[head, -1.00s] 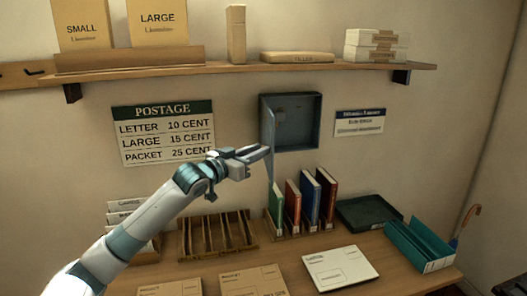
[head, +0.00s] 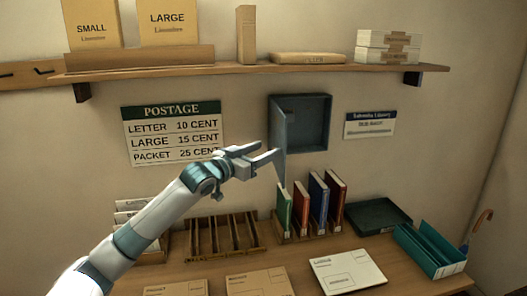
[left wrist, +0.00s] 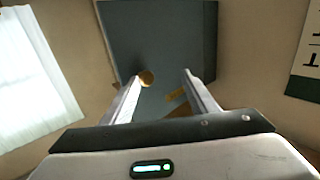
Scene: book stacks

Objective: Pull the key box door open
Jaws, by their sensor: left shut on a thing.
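The blue-grey key box (head: 312,123) is on the wall, with its interior showing. Its door (head: 278,148) is hinged at the left and stands swung out, seen nearly edge-on. My left gripper (head: 268,153) is at the left of the door, by its outer face. In the left wrist view the dark door face (left wrist: 170,40) fills the space beyond my left gripper (left wrist: 160,88). A round brass knob (left wrist: 147,77) is at the left finger's tip. The fingers look apart there, and their exact contact is hard to see. My right gripper is not in view.
Upright books (head: 318,200) stand on the desk below the door. A wooden slotted rack (head: 225,236), a dark green tray (head: 378,216) and a teal box (head: 430,250) are on the desk. A shelf (head: 260,68) runs above the key box. The postage sign (head: 172,132) is behind my arm.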

